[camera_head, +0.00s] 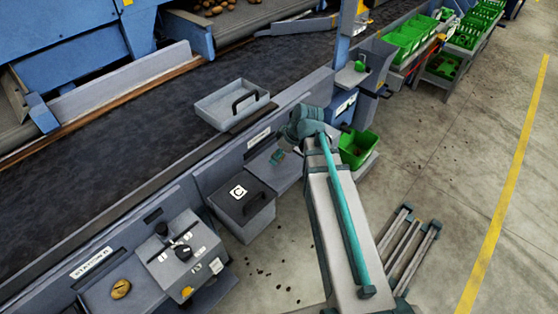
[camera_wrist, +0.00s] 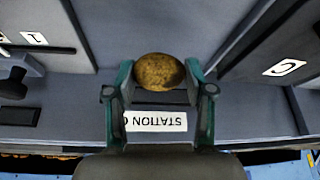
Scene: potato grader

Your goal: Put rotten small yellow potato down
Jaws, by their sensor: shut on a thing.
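A small, round, brownish-yellow potato with dark specks (camera_wrist: 159,72) sits between the two teal fingers of my gripper (camera_wrist: 160,80) in the wrist view. My gripper is shut on it. In the head view my gripper (camera_head: 278,156) hangs over the grey shelf (camera_head: 287,174) beside the machine, just right of the lidded box marked C (camera_head: 243,205). The potato cannot be made out there. The wrist view shows the upside-down station label (camera_wrist: 155,122) behind the potato. I cannot tell whether the potato touches the shelf.
Another yellow potato (camera_head: 120,289) lies on the left shelf next to a control box (camera_head: 180,253). A grey tray with a black handle (camera_head: 231,103) stands by the dark belt (camera_head: 120,140). A green bin (camera_head: 357,147) is right of my arm. A rack (camera_head: 410,250) stands on the floor.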

